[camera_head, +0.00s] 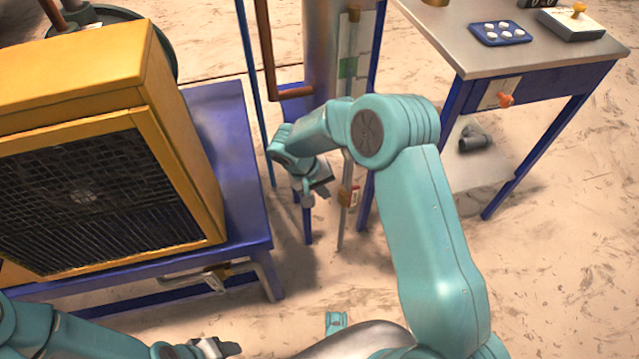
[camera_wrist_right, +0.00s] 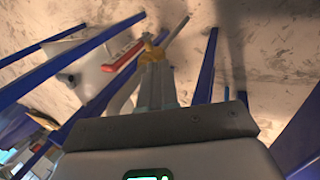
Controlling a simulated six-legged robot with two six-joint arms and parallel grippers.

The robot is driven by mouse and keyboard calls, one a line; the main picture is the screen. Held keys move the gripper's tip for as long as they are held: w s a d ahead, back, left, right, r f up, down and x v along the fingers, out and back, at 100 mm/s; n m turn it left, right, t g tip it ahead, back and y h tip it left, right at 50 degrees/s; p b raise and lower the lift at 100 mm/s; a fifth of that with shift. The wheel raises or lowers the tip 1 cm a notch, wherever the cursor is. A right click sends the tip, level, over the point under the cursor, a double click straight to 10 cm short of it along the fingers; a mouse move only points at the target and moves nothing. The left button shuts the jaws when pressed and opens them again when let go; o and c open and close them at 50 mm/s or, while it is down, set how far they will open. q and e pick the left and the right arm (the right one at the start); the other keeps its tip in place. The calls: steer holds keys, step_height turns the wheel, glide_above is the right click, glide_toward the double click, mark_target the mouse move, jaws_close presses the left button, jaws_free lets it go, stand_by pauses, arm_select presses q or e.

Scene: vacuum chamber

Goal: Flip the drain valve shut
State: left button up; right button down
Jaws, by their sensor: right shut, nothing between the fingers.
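The red lever (camera_wrist_right: 122,55) of the drain valve shows in the right wrist view, pointing down and left from a yellow, brass-like body (camera_wrist_right: 153,50). A thin grey pipe (camera_wrist_right: 177,30) runs on from that body. My right gripper (camera_head: 316,191) is shut and empty, low in front of the steel vessel. In the wrist view its fingers (camera_wrist_right: 157,84) overlap the yellow body; I cannot tell whether they touch it.
A yellow cabinet with a black grille (camera_head: 190,130) stands on a blue table (camera_head: 232,150) at the left. The steel vessel (camera_head: 318,50) is behind my right arm. A metal-topped table (camera_head: 475,45) is at the right. Blue legs flank the valve; open floor lies at lower right.

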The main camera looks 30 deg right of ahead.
mark_target(353, 201)
steer(key=s+d+f, duration=0.1)
steer(key=d+f, duration=0.2)
steer(key=d, duration=0.2)
steer(key=shift+b, duration=0.45)
steer(key=shift+s+d, duration=0.15)
steer(key=shift+d+y+p, duration=0.25)
steer(key=shift+y+p, duration=0.05)
